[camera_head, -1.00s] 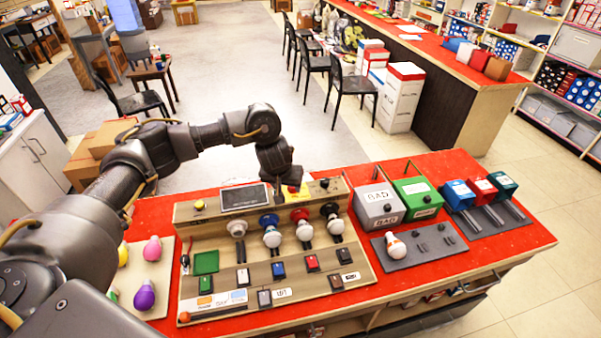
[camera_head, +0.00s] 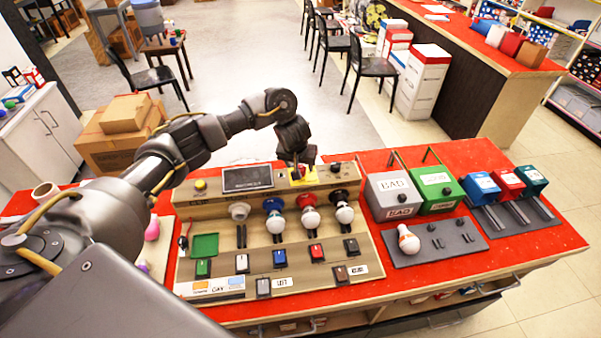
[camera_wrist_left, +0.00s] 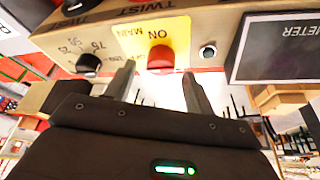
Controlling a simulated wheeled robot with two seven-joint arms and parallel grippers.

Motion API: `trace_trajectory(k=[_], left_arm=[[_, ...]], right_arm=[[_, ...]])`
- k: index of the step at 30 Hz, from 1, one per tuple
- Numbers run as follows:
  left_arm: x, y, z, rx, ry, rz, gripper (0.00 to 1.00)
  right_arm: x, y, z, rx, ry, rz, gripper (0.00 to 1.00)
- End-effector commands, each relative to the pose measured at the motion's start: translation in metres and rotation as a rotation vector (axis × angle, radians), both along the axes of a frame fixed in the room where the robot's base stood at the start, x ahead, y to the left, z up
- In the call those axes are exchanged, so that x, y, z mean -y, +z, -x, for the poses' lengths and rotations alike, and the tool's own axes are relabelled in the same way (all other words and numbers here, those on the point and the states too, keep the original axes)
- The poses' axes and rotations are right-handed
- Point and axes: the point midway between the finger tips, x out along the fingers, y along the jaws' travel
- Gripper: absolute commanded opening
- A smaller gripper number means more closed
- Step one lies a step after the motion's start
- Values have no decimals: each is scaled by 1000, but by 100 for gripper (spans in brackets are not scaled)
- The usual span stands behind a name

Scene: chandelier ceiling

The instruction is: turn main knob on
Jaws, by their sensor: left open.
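The yellow plate also shows at the panel's upper edge in the head view (camera_head: 304,179), partly hidden by my gripper. My left gripper (camera_head: 299,162) is open and empty at the top of the wooden test panel (camera_head: 365,285). In the left wrist view its fingers (camera_wrist_left: 158,84) stand on either side of the red knob's line, with the knob just beyond the tips. Contact cannot be told. My right gripper is not seen.
A black dial (camera_wrist_left: 88,63) and a small metal button (camera_wrist_left: 208,51) flank the knob. A meter screen (camera_head: 247,177) is on the panel. Bulbs in sockets and switches fill its face. Grey BAD (camera_head: 393,195) and green (camera_head: 436,189) boxes stand to the right.

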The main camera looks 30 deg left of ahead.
Motion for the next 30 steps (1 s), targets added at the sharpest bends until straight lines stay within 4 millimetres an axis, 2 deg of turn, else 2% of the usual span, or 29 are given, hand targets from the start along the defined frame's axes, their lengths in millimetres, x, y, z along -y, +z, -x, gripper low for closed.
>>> trace_trajectory(k=[2,5,12,16,26,30], left_arm=[[-1,-9,-3,-2,1,0,54],[-1,-17,-7,-1,0,0,54],[-2,-22,-10,2,-1,-1,54],[-2,-22,-9,1,-1,-1,54],[-2,-22,-9,2,-1,0,12],[-2,-22,-9,1,-4,0,10]], right_arm=[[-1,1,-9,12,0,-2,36],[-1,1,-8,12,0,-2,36],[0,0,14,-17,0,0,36],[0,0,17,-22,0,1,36],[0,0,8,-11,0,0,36],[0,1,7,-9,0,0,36]])
